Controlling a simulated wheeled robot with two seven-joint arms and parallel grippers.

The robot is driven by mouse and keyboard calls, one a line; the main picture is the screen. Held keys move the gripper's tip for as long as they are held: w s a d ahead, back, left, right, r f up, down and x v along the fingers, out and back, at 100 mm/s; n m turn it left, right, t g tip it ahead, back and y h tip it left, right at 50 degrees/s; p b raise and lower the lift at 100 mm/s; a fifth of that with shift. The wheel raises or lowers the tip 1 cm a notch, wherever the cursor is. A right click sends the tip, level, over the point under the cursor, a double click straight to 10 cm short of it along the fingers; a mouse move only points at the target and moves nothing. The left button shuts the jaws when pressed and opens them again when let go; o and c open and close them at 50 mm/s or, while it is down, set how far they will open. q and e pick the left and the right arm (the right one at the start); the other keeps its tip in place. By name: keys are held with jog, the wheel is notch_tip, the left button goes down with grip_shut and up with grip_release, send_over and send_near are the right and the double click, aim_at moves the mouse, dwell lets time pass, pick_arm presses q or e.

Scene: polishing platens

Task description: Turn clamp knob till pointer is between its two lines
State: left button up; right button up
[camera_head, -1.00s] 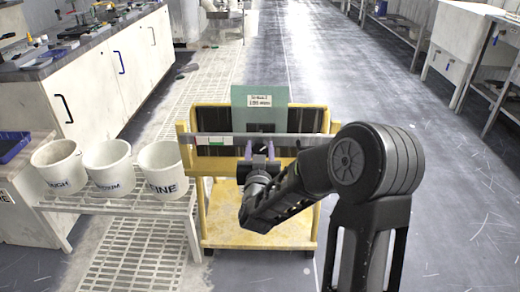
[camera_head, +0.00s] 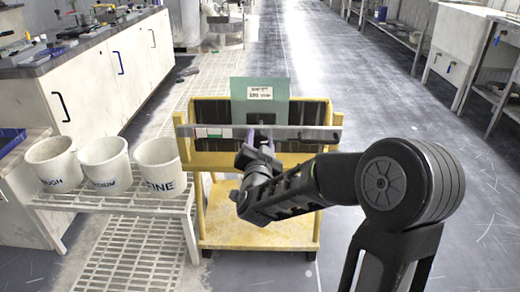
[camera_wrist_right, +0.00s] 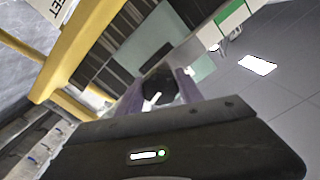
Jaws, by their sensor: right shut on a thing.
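The dark round clamp knob (camera_wrist_right: 158,84) sits between the two purple-grey fingers of my right gripper (camera_wrist_right: 161,92) in the wrist view. A small pale mark shows at the knob's near edge; I cannot tell whether it is the pointer. The gripper is shut on the knob. In the head view my right gripper (camera_head: 258,151) reaches the front of the grey clamp bar (camera_head: 300,133) and hides the knob. A white, green and red strip (camera_head: 212,133) is on the bar's left part. The two lines cannot be made out. My left gripper is out of view.
The yellow cart (camera_head: 212,232) holds dark slotted panels and an upright green plate (camera_head: 259,88) with a white label. Three white buckets, one marked FINE (camera_head: 160,168), stand on a rack at its left. Floor right of the cart is clear.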

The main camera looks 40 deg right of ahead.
jog(key=shift+f+m+b, duration=0.15)
jog(key=shift+m+b, duration=0.75)
jog(key=shift+m, duration=0.3)
pick_arm(q)
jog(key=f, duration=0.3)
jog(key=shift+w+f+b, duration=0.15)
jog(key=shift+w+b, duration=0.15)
jog(key=shift+b, duration=0.1)
pick_arm(e)
jog(key=shift+m, duration=0.5)
jog(key=o, duration=1.3)
jog(key=shift+o, duration=0.2)
jog(key=shift+s+a+r, duration=0.25)
jog(key=shift+s+a, duration=0.15)
pick_arm(q)
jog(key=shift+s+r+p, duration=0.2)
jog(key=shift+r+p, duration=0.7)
jog(key=shift+p, duration=0.05)
pick_arm(e)
jog(key=v, duration=0.6)
jog(key=shift+s+a, duration=0.2)
jog(key=shift+s, duration=0.1)
